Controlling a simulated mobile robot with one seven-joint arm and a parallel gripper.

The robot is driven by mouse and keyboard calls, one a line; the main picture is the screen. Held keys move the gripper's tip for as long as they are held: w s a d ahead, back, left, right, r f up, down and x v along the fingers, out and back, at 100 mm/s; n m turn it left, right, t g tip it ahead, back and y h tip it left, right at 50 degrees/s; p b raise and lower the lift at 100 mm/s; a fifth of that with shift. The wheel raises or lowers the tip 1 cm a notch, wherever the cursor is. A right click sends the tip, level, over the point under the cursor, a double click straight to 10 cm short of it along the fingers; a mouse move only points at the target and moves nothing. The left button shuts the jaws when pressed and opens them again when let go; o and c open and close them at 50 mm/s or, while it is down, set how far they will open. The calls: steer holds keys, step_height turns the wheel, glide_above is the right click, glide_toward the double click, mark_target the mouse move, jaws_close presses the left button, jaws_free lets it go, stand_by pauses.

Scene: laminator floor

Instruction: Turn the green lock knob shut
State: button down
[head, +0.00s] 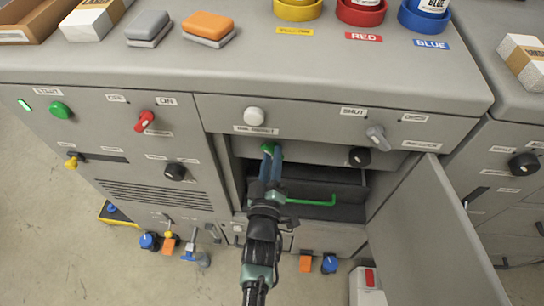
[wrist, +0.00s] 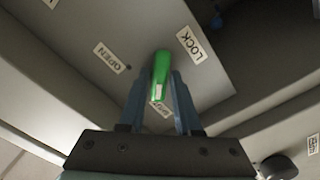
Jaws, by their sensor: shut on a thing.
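The green lock knob (head: 268,148) is on the grey panel inside the open bay of the middle cabinet. In the wrist view the knob (wrist: 161,72) is a bar running roughly up and down the picture, with a pale mark at its near end. An OPEN label (wrist: 109,57) lies to its left and a LOCK label (wrist: 190,44) to its right. A third label below is partly hidden. My gripper (head: 271,158) reaches up into the bay, its two blue fingers (wrist: 160,92) closed on the sides of the knob.
The bay's grey door (head: 432,235) stands open to the right. A green bar (head: 312,202) crosses the bay below the knob. A black knob (head: 360,156) sits right of it on the same panel. A white knob (head: 253,116) and grey switch (head: 377,136) are above.

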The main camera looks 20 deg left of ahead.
steer(key=c, duration=0.6)
jaws_free()
steer(key=v, duration=1.3)
steer(key=shift+s, duration=0.1)
